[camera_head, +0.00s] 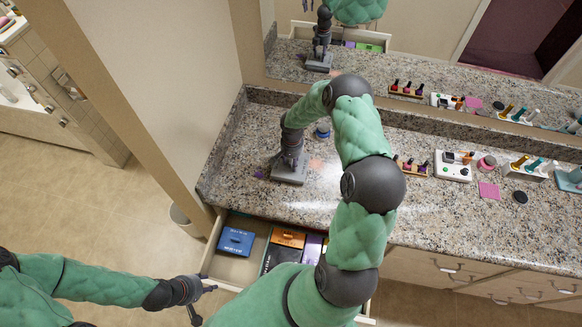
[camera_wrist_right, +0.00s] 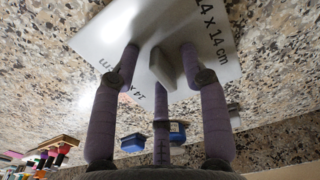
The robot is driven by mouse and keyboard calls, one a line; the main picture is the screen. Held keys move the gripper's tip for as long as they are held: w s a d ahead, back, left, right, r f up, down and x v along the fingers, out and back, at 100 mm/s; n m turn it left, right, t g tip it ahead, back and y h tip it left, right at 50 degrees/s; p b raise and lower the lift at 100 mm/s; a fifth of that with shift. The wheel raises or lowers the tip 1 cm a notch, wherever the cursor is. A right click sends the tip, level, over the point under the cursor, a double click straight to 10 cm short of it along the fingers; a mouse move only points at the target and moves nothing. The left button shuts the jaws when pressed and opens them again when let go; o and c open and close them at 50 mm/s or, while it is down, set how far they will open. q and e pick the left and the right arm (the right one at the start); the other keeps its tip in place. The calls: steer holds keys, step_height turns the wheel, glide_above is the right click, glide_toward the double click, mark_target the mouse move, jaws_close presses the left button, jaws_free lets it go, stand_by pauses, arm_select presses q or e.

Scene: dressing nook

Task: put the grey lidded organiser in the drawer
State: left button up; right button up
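The grey lidded organiser (camera_head: 289,174) sits on the granite counter, above the open drawer (camera_head: 229,270). In the right wrist view its pale lid (camera_wrist_right: 105,45) carries the print "14 x 14 cm" and a small upright handle (camera_wrist_right: 163,68). My right gripper (camera_head: 291,155) is over the organiser. Its purple fingers (camera_wrist_right: 160,62) stand apart around the handle, with a visible gap on the left; it looks open. My left gripper (camera_head: 204,300) is by the drawer's front left corner, fingers spread, holding nothing visible. My right arm hides the drawer's right part.
The drawer holds a blue box (camera_head: 236,241), an orange-topped box (camera_head: 289,238), a dark box (camera_head: 279,258) and a purple box (camera_head: 312,248). Bare floor shows between the blue and dark boxes. Nail polish bottles (camera_head: 411,168) stand right; a blue-lidded jar (camera_head: 322,131) stands behind. A mirror backs the counter.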

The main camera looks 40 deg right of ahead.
jaws_close()
steer(key=shift+r, duration=0.1)
steer(key=shift+r, duration=0.5)
step_height(320, 180, up, 2)
steer(key=shift+r, duration=0.15)
steer(key=s+a+r, duration=0.8)
steer(key=s+r, duration=0.1)
steer(key=s, duration=0.2)
steer(key=shift+a+r+p, duration=0.25)
steer(key=shift+a+p, duration=0.1)
steer(key=shift+p, duration=0.1)
